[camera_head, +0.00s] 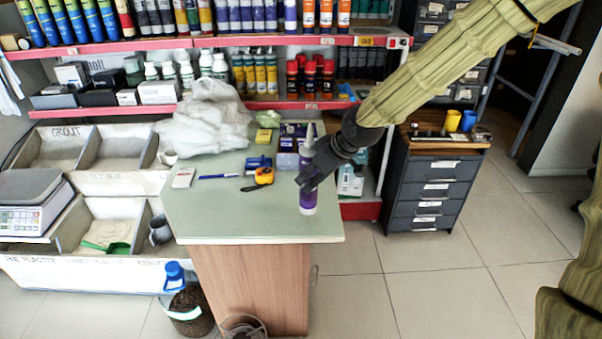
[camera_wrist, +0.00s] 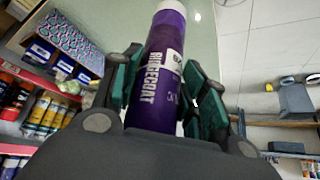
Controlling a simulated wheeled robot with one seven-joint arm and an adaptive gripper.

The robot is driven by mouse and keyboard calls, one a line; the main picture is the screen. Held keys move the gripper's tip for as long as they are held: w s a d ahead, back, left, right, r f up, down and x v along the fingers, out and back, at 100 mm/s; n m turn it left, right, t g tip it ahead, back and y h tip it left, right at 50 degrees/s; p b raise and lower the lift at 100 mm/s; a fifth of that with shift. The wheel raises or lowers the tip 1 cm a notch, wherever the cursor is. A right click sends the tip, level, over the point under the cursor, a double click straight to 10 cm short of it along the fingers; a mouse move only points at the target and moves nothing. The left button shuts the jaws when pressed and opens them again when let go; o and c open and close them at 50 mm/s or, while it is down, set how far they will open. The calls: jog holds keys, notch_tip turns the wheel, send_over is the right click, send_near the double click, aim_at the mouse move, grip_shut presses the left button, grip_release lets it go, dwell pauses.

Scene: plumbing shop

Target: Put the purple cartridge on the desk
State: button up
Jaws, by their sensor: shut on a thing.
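The purple cartridge (camera_head: 307,199) has a purple body with a white nozzle end. My gripper (camera_head: 316,173) is shut on it around its middle. The cartridge is upright in the head view, in front of the right part of the green desk top (camera_head: 240,222). I cannot tell whether its lower end touches the desk. In the wrist view the cartridge (camera_wrist: 158,80) lies between the fingers of my gripper (camera_wrist: 155,95), with the lettering on its label readable. The fingers hide part of its sides.
On the desk are a crumpled white bag (camera_head: 205,120), an orange tape measure (camera_head: 264,176), a blue pen (camera_head: 218,176) and small boxes (camera_head: 288,150). The front of the desk top is clear. Stocked shelves (camera_head: 130,45) stand behind, and a drawer cabinet (camera_head: 432,185) stands to the right.

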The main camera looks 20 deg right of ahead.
jog(key=w+f, duration=0.4)
jog(key=w, duration=0.4)
jog(key=shift+w+a+p, duration=0.2)
jog(key=shift+a+p, duration=0.1)
jog(key=shift+p, duration=0.15)
jog(key=shift+f, duration=0.25)
jog(key=o, duration=1.4)
jog(key=shift+r, duration=0.15)
jog(key=v, duration=1.2)
